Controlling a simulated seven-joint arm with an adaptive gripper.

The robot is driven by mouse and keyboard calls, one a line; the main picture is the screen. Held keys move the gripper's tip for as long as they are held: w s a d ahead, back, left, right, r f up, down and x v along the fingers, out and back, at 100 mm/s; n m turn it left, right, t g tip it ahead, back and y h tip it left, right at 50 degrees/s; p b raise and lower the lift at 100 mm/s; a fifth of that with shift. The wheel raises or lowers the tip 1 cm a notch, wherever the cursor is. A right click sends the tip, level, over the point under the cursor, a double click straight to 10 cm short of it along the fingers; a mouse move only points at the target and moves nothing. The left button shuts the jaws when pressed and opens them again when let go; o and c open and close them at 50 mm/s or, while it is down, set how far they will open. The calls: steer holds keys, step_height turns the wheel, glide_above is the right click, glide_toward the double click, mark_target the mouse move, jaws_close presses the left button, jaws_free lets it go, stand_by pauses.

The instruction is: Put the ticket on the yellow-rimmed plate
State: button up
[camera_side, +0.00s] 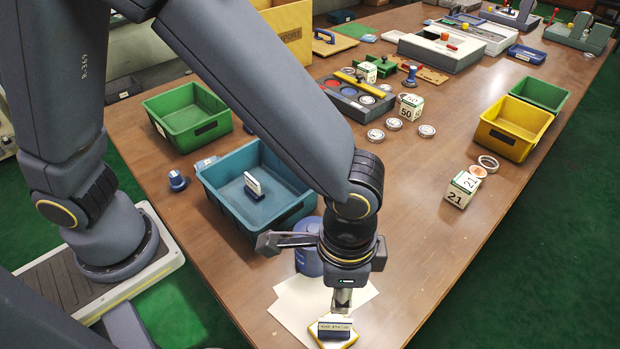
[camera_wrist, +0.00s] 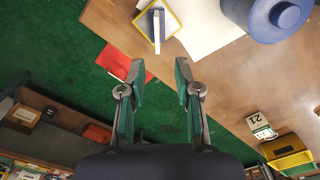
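The yellow-rimmed plate (camera_side: 353,338) lies at the table's near edge in the side view, and in the wrist view (camera_wrist: 176,28) at the top. On it stands a small pale and dark-blue upright piece (camera_side: 335,330), which looks like the ticket; it also shows in the wrist view (camera_wrist: 157,28). My gripper (camera_wrist: 159,78) is open, with nothing between its fingers. In the side view my gripper (camera_side: 341,299) points down above the plate and partly overlaps the ticket. In the wrist view the ticket lies beyond the fingertips, apart from them.
White paper sheets (camera_side: 290,311) and a blue round container (camera_side: 307,262) are beside the plate. A blue bin (camera_side: 232,208) holds a similar upright white piece (camera_side: 254,184). A number 21 block (camera_side: 461,190) and a yellow bin (camera_side: 513,128) stand right.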

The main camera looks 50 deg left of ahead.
steer(key=w+a+r+n+t+h, duration=0.1)
steer(key=w+a+r+n+t, duration=0.3)
steer(key=a+r, duration=1.05)
steer(key=s+a+r+n, duration=0.1)
steer(key=s+a+n, duration=0.1)
steer(key=a, duration=0.5)
steer(key=s+a+r+n+t+y, duration=0.1)
steer(key=s+a+r+n, duration=0.1)
steer(key=a, duration=0.5)
steer(key=shift+s+n+t, duration=0.3)
steer(key=shift+s+n, duration=0.1)
steer(key=shift+s, duration=0.5)
steer(key=shift+o, duration=0.2)
steer(key=shift+a+r, duration=0.1)
